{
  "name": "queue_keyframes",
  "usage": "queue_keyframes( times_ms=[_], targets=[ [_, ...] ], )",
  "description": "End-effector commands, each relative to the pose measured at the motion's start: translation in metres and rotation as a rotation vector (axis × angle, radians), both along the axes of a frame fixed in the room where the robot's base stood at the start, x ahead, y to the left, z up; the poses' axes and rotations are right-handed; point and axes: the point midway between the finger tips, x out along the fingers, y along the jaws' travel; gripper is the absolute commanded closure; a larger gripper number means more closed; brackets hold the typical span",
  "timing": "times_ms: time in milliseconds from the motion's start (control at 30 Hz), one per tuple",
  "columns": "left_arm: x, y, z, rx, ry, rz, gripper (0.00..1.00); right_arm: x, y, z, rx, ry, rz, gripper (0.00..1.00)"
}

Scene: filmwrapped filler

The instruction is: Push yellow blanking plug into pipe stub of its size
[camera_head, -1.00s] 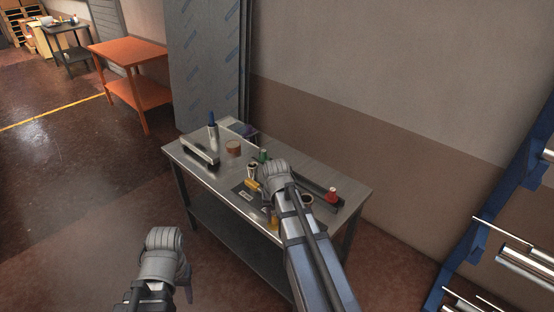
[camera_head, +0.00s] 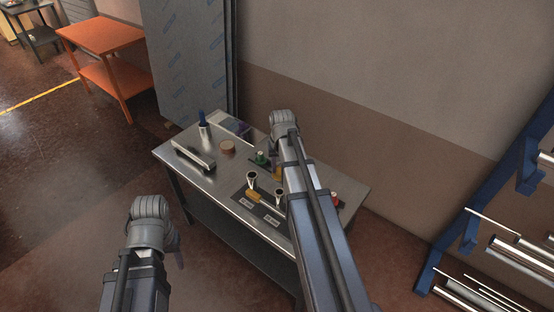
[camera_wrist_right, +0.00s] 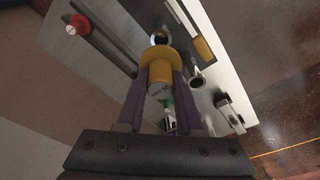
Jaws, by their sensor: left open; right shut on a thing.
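The yellow blanking plug (camera_wrist_right: 160,78) is between the purple fingers of my right gripper (camera_wrist_right: 161,92), which is shut on it. It has a wide collar and a narrower marked body. In the head view the plug (camera_head: 277,172) shows beside my right arm, above the bench. Two metal pipe stubs stand upright: one at the left (camera_head: 252,177), one nearer my arm (camera_head: 279,194). In the right wrist view one stub (camera_wrist_right: 159,37) is just beyond the plug and the other (camera_wrist_right: 197,81) is to its right. My left gripper (camera_head: 176,246) is open and empty, off the bench.
A yellow-handled item (camera_head: 254,195) lies by the stubs. A green item (camera_head: 260,158), a brown round piece (camera_head: 227,147), a metal bar (camera_head: 195,158) and a blue-topped item (camera_head: 203,130) are on the bench (camera_head: 211,183). A red knob (camera_wrist_right: 78,25) is at the right end. A wall rises behind.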

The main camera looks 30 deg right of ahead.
Motion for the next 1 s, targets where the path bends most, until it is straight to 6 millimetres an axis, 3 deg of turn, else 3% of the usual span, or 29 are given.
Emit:
queue_keyframes(
  times_ms=[267, 800, 1000],
  targets=[
    [0.000, 0.000, -0.009, 0.000, 0.000, 0.000, 0.50, 0.000, 0.000, -0.009, 0.000, 0.000, 0.000, 1.00],
    [0.000, 0.000, -0.056, 0.000, 0.000, 0.002, 0.50, 0.000, 0.000, -0.056, 0.000, 0.000, 0.000, 1.00],
    [0.000, 0.000, -0.063, 0.000, 0.000, 0.002, 0.50, 0.000, 0.000, -0.063, 0.000, 0.000, 0.000, 1.00]
  ],
)
